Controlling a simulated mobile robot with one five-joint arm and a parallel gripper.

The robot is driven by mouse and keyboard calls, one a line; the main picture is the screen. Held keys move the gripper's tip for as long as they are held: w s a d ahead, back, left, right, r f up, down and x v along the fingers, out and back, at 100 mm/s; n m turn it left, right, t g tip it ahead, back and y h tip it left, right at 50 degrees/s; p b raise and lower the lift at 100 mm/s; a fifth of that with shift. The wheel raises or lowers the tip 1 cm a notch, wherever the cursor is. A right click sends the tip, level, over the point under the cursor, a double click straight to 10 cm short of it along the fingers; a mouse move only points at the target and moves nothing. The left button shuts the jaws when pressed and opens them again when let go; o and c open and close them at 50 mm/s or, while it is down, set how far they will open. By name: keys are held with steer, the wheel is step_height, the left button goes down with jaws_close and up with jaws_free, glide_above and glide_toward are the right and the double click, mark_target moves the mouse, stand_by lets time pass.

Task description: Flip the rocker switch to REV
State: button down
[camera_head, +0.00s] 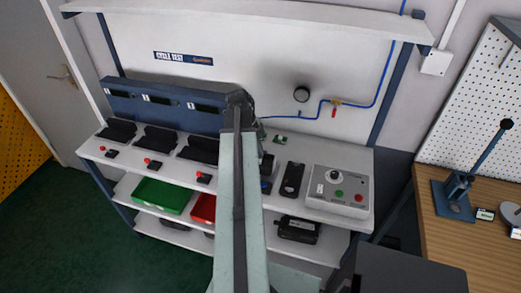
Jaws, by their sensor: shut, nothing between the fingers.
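A light grey control box (339,191) sits at the right end of the white bench. It has a round dark knob (335,175), a green button (339,193), a red button (359,198) and a small white plate (320,188) at its left. I cannot make out which part is the rocker switch, nor any REV marking. My arm reaches up from the bottom centre and bends down at its far end.
A black device (292,180) lies between my gripper and the box. Black trays and red buttons stand at left. A wooden table (450,240) stands at right.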

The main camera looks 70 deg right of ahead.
steer(key=shift+d+f+b, duration=0.1)
steer(key=shift+f+b, duration=0.3)
steer(key=shift+r, duration=0.1)
steer(key=shift+a+r+p, duration=0.3)
steer(key=shift+a+p, duration=0.05)
steer(key=shift+a, duration=0.45)
step_height(320, 180, up, 13)
steer(key=w+d+p, duration=0.2)
steer(key=w+p, duration=0.1)
steer(key=p, duration=1)
steer(key=shift+d+r, duration=0.15)
steer(key=shift+d, duration=0.2)
